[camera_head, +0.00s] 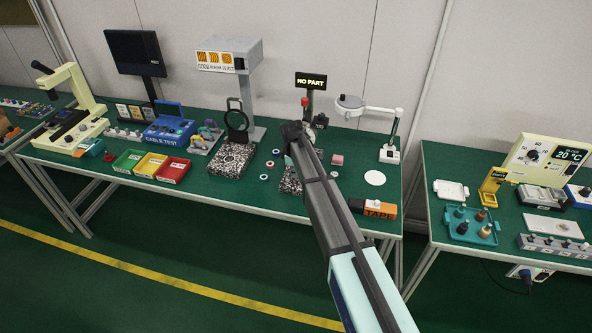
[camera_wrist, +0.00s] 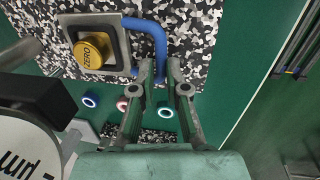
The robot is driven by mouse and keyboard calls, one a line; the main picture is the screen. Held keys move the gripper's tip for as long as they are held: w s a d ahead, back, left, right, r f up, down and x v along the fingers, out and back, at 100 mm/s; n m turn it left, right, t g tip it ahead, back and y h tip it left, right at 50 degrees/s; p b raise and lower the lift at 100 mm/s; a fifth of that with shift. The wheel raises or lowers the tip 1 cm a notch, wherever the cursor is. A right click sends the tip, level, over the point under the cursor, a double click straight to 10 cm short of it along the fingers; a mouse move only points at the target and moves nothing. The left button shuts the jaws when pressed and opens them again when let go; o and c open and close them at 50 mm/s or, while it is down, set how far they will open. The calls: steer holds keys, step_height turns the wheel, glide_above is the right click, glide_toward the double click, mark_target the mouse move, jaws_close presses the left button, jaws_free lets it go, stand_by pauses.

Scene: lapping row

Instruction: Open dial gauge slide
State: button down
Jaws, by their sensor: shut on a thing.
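The dial gauge stand (camera_head: 306,105) is at the back of the green bench, with a red knob on top. My gripper (camera_head: 293,132) is in front of it in the head view, and my arm hides much of the stand. In the wrist view, my gripper (camera_wrist: 161,68) has its fingertips close together around the lower end of a blue bent handle (camera_wrist: 157,38). The handle loops out from a grey square plate (camera_wrist: 131,50) with a gold ZERO button (camera_wrist: 91,50). Part of a white dial marked mm (camera_wrist: 28,152) shows at the lower left. The slide's travel cannot be told.
A NO PART display (camera_head: 311,81) stands behind the gauge. Small rings (camera_head: 264,177) lie left of my arm, and an orange TAPE box (camera_head: 380,209) lies right. A magnifier lamp (camera_head: 386,151) stands at the back right. A speckled block (camera_head: 231,160) with a ring stand is to the left.

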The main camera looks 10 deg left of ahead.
steer(key=s, duration=0.3)
steer(key=s+a+b, duration=0.1)
steer(key=s, duration=0.6)
steer(key=shift+a+f+b, duration=0.1)
steer(key=shift+a+b, duration=0.1)
steer(key=shift+b, duration=0.1)
steer(key=c, duration=1.2)
jaws_free()
steer(key=shift+s+a, duration=0.1)
steer(key=shift+r, duration=0.55)
step_height(320, 180, up, 11)
steer(key=s, duration=0.2)
steer(key=shift+a, duration=0.15)
steer(key=shift+w+f, duration=0.1)
